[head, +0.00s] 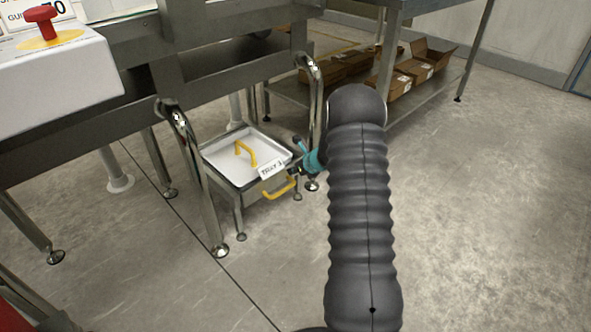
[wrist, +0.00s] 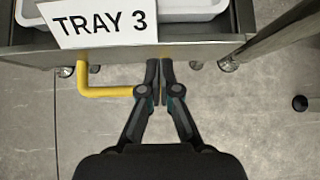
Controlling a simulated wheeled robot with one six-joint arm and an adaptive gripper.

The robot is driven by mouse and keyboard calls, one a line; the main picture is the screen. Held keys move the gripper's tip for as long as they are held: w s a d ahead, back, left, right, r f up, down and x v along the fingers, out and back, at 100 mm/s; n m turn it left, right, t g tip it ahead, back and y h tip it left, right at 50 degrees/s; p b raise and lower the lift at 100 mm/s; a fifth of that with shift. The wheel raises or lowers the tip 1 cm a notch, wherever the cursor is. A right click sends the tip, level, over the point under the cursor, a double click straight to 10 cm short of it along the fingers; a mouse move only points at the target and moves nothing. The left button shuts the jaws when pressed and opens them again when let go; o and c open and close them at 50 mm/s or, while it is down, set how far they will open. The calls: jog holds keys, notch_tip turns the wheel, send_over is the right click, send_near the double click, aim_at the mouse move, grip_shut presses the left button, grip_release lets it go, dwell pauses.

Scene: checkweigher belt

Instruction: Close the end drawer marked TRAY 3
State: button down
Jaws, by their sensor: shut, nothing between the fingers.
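The end drawer (head: 212,146) sits low under the machine frame, a pale tray in a metal surround. Its white TRAY 3 label (head: 271,168) is on the front edge and shows large in the wrist view (wrist: 104,22). A yellow handle (head: 279,192) sticks out from the drawer front; in the wrist view its left part (wrist: 100,92) is clear. My gripper (wrist: 160,65) is shut and empty, its fingertips just in front of the drawer face and covering the handle's right part. I cannot tell whether it touches. In the head view the gripper (head: 293,170) is partly hidden by my arm.
Bent shiny tube legs (head: 196,180) flank the drawer on both sides. A bench with open cardboard boxes (head: 433,57) on its low shelf stands at the back right. The floor at right is clear.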

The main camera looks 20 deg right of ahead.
jog(key=s+d+f+p+v, duration=0.1)
jog(key=v, duration=1.1)
jog(key=s+a+r+n+g+y+p, duration=0.1)
jog(key=s+a+r+n+g, duration=0.15)
jog(key=s+a+n, duration=0.4)
jog(key=s+a+r+n+g+y, duration=0.1)
jog(key=s+a+r+n+g, duration=0.2)
jog(key=s+n, duration=0.5)
jog(key=s+a+r+n+t+h+p, duration=0.1)
jog(key=s+a+r+n+p, duration=0.1)
jog(key=s+a+r+n, duration=0.2)
jog(key=s+a+r+n+h+p, duration=0.2)
jog(key=s+a+r+n, duration=0.3)
jog(key=s+r, duration=0.6)
jog(key=s+a+r+n+t+h+p, duration=0.1)
jog(key=s+a+r+n+h+p, duration=0.1)
jog(key=s+r+n, duration=0.5)
notch_tip(320, 180, up, 5)
jog(key=shift+s+a+f+n+t+p, duration=0.3)
jog(key=shift+a+n+p, duration=0.3)
jog(key=shift+a, duration=0.6)
